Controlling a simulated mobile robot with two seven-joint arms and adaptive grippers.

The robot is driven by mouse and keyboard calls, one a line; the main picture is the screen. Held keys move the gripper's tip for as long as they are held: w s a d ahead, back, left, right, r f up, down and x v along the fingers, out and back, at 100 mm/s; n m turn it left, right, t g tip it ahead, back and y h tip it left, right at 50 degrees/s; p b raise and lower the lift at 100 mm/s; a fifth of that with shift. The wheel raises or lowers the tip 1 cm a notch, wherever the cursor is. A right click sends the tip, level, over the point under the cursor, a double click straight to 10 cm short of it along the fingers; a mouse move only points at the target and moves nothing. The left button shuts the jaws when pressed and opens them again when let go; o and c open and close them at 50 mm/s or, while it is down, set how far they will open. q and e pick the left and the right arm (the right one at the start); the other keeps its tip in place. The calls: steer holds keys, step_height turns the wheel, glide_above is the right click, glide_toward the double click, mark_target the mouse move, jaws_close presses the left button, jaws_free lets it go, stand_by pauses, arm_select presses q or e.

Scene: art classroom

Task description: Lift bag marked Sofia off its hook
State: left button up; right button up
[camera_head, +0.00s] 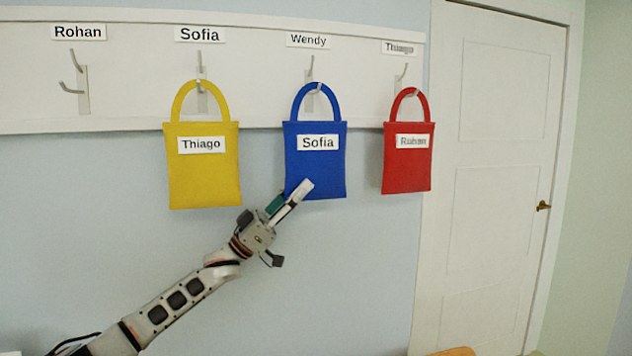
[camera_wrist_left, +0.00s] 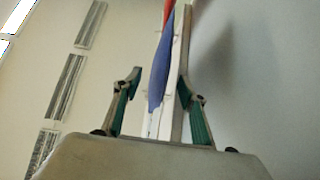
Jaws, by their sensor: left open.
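The blue bag marked Sofia (camera_head: 316,172) hangs by its handle from the hook under the Wendy label (camera_head: 307,40). My left gripper (camera_head: 292,195) is open at the bag's lower left corner. One pale finger overlaps the front of the bag; the other is partly hidden. In the left wrist view the blue bag (camera_wrist_left: 161,72) appears edge-on, in line with the gap between the two open fingers (camera_wrist_left: 158,95). Contact cannot be told. The hook under the Sofia label (camera_head: 200,35) holds the yellow bag marked Thiago (camera_head: 204,178). My right gripper is not in view.
The red bag (camera_head: 407,165) hangs to the right; a bit of red (camera_wrist_left: 169,9) shows in the wrist view. The hook under the Rohan label (camera_head: 78,32) is empty. A white door (camera_head: 500,180) stands at the right. The wall (camera_head: 90,220) below the rail is clear.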

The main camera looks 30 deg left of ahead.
arm_select(q)
jaws_close()
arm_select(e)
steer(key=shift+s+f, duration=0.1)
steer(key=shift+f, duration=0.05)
arm_select(q)
steer(key=shift+r, duration=0.1)
